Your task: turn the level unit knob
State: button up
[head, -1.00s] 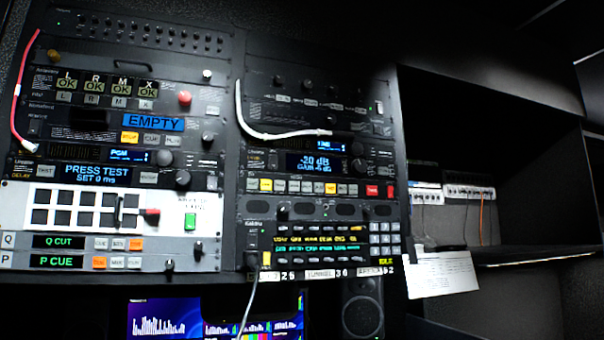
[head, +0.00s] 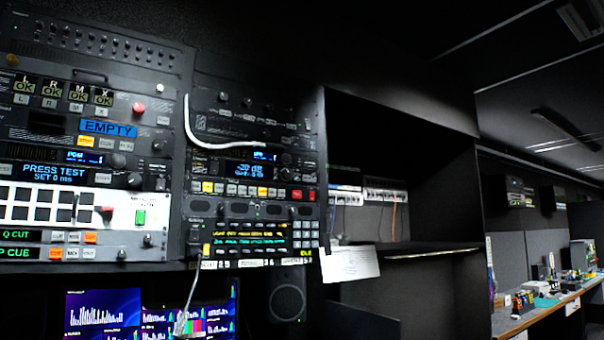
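The level unit (head: 219,170) is a dark rack module in the right-hand rack, with a small blue display reading about -20 dB. Its dark round knob (head: 286,174) sits just right of the display, with a smaller knob above it. The knob is small in this view, and I cannot read its setting. A row of coloured buttons (head: 238,189) runs below the display. My gripper is not in view.
A white cable (head: 208,140) hangs in front of the modules above the level unit. The left rack (head: 90,150) holds other modules. Lit monitors (head: 100,313) and a speaker (head: 287,300) are below. At right are shelves (head: 425,252) and a cluttered workbench (head: 530,315).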

aim_at(287, 174)
jog(key=u, duration=0.3)
jog(key=k, duration=0.4)
jog(key=z, duration=1.45)
jog(key=i, duration=1.2)
jog(key=u, duration=0.65)
jog(key=i, duration=0.7)
jog(key=u, duration=0.5)
